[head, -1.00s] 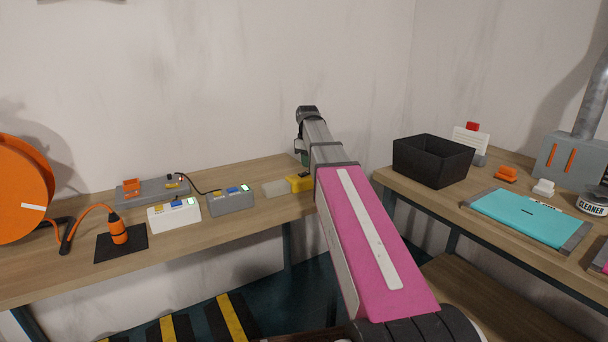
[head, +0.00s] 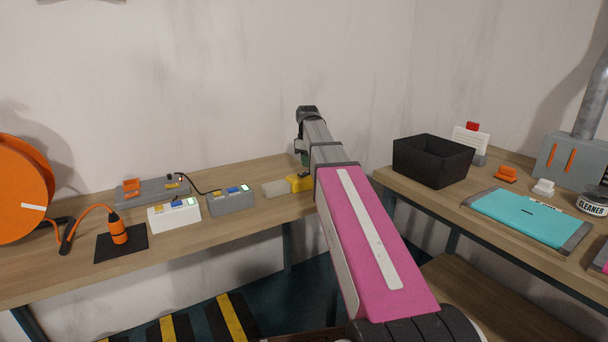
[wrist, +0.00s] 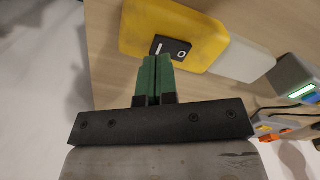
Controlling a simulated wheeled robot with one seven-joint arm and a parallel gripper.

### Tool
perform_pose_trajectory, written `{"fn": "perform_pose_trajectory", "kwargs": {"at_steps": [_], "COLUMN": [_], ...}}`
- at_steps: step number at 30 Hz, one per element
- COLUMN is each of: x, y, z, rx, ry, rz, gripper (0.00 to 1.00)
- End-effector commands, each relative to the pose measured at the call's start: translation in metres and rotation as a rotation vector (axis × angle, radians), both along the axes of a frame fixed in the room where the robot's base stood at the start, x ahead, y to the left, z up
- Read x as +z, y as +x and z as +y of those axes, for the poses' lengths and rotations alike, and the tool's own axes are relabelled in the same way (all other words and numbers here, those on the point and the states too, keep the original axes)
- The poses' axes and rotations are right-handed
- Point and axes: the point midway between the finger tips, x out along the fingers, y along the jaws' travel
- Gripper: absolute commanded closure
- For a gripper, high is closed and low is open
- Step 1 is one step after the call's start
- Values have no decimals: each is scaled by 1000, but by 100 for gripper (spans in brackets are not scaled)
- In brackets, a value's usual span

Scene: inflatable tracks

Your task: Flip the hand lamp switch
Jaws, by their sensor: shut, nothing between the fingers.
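The hand lamp, a yellow body (head: 299,184) with a pale translucent end (head: 275,189), lies on the left bench near the corner. In the wrist view its yellow body (wrist: 208,22) fills the top, with a black rocker switch (wrist: 170,47) marked with a white line and circle. My gripper (wrist: 157,60) has green fingers pressed together, empty. Its tips are just below the switch in the wrist view; I cannot tell whether they touch it. In the head view my arm hides part of the lamp.
Left of the lamp stand a grey box (head: 231,203) and a white box (head: 174,217) with lit displays, a cable and an orange tool (head: 118,231) on a black mat. A black bin (head: 432,162) stands on the right bench. The white wall is close behind.

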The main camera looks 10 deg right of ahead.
Motion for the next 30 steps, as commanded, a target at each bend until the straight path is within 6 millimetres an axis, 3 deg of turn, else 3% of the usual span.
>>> {"fn": "perform_pose_trajectory", "kwargs": {"at_steps": [30], "x": [-8], "y": [0], "z": [0], "rx": [0], "ry": [0], "rz": [0], "gripper": [100]}}
